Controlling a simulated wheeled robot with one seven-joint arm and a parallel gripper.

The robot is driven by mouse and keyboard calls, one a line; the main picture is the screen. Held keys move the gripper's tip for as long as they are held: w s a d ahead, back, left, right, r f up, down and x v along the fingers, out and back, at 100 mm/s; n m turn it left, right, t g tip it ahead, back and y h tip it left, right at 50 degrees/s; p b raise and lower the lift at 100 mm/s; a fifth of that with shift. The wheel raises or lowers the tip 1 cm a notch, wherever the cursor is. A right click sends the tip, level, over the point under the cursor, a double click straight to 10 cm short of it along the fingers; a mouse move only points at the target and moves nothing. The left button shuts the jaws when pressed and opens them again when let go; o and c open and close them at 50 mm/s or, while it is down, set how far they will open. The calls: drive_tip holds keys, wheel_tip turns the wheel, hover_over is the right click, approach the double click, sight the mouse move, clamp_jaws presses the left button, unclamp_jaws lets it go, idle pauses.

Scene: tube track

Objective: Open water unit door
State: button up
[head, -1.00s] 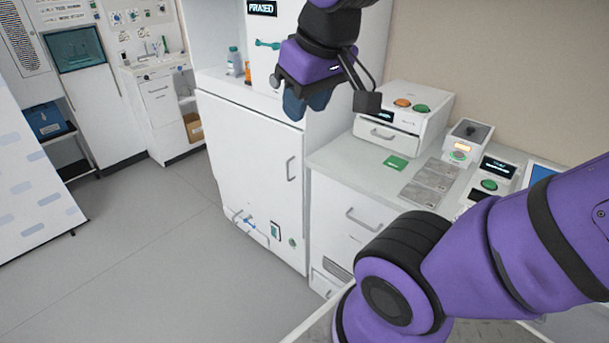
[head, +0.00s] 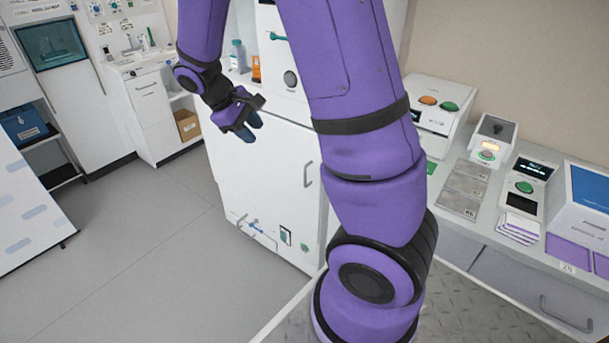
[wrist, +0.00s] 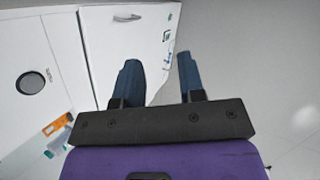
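A white cabinet door (head: 262,190) fills the lower front of the tall white unit. It looks closed, with a vertical grey handle (head: 308,174) near its right edge. I see no label naming it as the water unit. Small blue fittings (head: 250,225) and a dark panel (head: 285,236) sit at its bottom. My gripper (head: 252,140) hangs in front of the door's upper left part, well left of the handle. In the wrist view its two blue fingers (wrist: 157,62) are apart with nothing between them. The door (wrist: 135,50) and handle (wrist: 127,18) also show there.
My own arm hides part of the unit and counter. At right, a counter holds a white device with orange and green buttons (head: 437,103), grey plates (head: 467,187) and other devices. A bottle (head: 237,56) stands on the unit's ledge. The floor (head: 150,240) before the door is clear.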

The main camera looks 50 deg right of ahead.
drive_tip(key=w+d+f+n+g+h, duration=0.1)
drive_tip(key=w+d+f+n+h, duration=0.15)
drive_tip(key=f, duration=0.55)
drive_tip(key=w+d+f+n+g+h, duration=0.1)
drive_tip(key=w+d+f+n+h, duration=0.2)
drive_tip(key=f, duration=0.4)
drive_tip(key=n+t+h, duration=0.3)
drive_tip(key=n+h, duration=0.4)
hover_over(305, 186)
drive_tip(key=f, duration=1.6)
drive_tip(key=shift+w+d+f, duration=0.2)
drive_tip(key=shift+c, duration=0.4)
clamp_jaws()
